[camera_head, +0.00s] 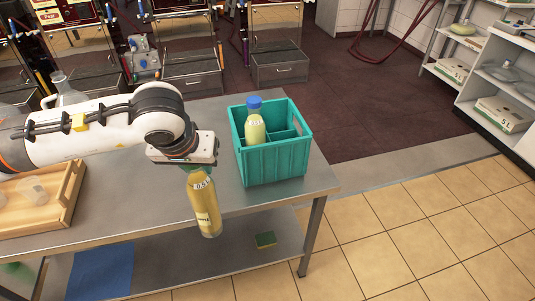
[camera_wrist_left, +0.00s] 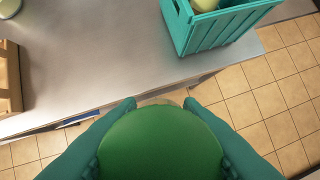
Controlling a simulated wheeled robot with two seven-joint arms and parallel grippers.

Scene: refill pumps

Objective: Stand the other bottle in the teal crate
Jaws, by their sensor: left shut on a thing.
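My left gripper (camera_head: 190,163) is shut on a bottle of yellow liquid (camera_head: 205,207). The bottle hangs nearly upright, slightly tilted, in front of the table's front edge. In the left wrist view its green cap (camera_wrist_left: 160,145) sits between the teal fingers. The teal crate (camera_head: 272,163) stands on the table to the right of my gripper and has dividers inside. A bottle with a blue cap (camera_head: 255,127) stands in a left compartment of the crate. The crate also shows at the top of the left wrist view (camera_wrist_left: 218,32). My right gripper is out of view.
A wooden tray (camera_head: 66,207) with a clear cup (camera_head: 32,190) is at the table's left. A glass flask (camera_head: 68,92) stands behind my arm. The steel table (camera_head: 222,178) is bare between tray and crate.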

